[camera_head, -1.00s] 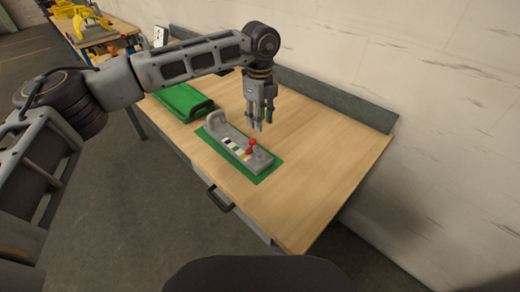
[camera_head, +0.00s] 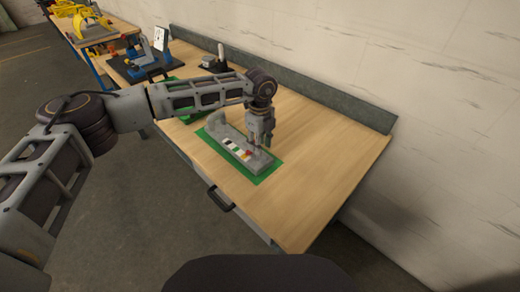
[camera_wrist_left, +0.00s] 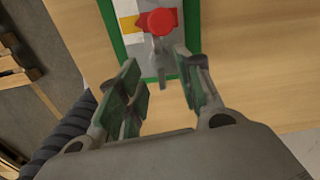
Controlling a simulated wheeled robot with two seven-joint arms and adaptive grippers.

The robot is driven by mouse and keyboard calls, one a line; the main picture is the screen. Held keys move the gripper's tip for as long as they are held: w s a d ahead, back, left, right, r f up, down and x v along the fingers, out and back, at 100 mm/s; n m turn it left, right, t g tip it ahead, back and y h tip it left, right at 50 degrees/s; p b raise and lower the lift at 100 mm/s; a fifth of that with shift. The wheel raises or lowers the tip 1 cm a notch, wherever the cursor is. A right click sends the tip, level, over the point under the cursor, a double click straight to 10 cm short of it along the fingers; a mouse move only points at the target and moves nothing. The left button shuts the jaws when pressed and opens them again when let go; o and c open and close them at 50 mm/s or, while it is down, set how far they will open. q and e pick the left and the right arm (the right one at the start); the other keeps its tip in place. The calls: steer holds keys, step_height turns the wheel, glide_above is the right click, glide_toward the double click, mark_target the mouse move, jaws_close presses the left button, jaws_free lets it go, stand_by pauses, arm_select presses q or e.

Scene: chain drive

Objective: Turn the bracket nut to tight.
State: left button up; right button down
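The grey bracket (camera_head: 222,131) lies on a green mat (camera_head: 269,175) on the wooden bench, with a strip of coloured patches along its top. In the left wrist view, a round red knob (camera_wrist_left: 161,22), which looks like the bracket nut, sits over the red patch, with a grey stem or lever (camera_wrist_left: 159,58) below it. My left gripper (camera_head: 261,146) is low over the knob end of the bracket and hides the knob in the head view. In the wrist view its fingers (camera_wrist_left: 157,72) are apart, on either side of the lever's lower end. Contact cannot be told. My right gripper is not in view.
Behind my left arm are a green case (camera_head: 190,117), a blue-and-dark fixture (camera_head: 160,48) and a dark device (camera_head: 217,62). A grey upstand (camera_head: 320,92) borders the bench against the wall. The bench's right side is clear.

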arm_select(q)
steer(key=shift+f, duration=1.75)
